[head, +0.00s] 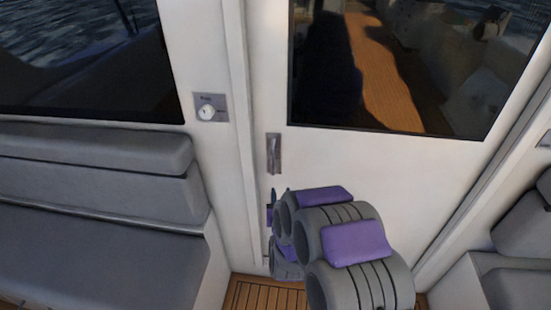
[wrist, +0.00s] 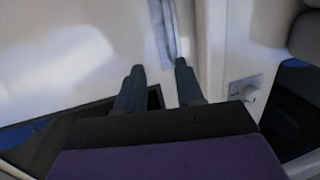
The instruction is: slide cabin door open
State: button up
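The white cabin door (head: 400,165) fills the middle and right of the head view and looks shut against its frame. It has a large dark window and a grey upright handle (head: 273,153) near its left edge. In the wrist view, a grey bar that looks like the handle (wrist: 168,30) stands at the top, beyond my fingertips. My gripper (wrist: 160,72) is open, its two dark fingers apart, with nothing seen between them. I cannot tell the gap to the handle. In the head view my grey and purple arm mostly hides the gripper, below the handle.
A small plate with a round dial (head: 207,112) is on the wall left of the door; it also shows in the wrist view (wrist: 250,92). A grey cushioned seat (head: 95,240) is at left, another (head: 520,245) at right. Slatted wooden floor (head: 262,295) shows between them.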

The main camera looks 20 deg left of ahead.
jog(key=a, duration=0.4)
send_near(272, 162)
jog(key=shift+t+y, duration=0.3)
jog(key=shift+t, duration=0.1)
jog(key=b+x, duration=0.1)
jog(key=x, duration=0.2)
jog(key=b+x, duration=0.1)
jog(key=x, duration=0.3)
jog(key=f+b+x, duration=0.1)
jog(key=x, duration=0.3)
jog(key=shift+a, duration=0.45)
jog(key=shift+d+r, duration=0.1)
jog(key=shift+d, duration=0.35)
jog(key=shift+d+r, duration=0.2)
jog(key=shift+d, duration=0.35)
jog(key=shift+c, duration=1.2)
jog(key=shift+s+a+f, duration=0.1)
jog(key=shift+a+f, duration=0.05)
jog(key=shift+a, duration=0.3)
grip_shut()
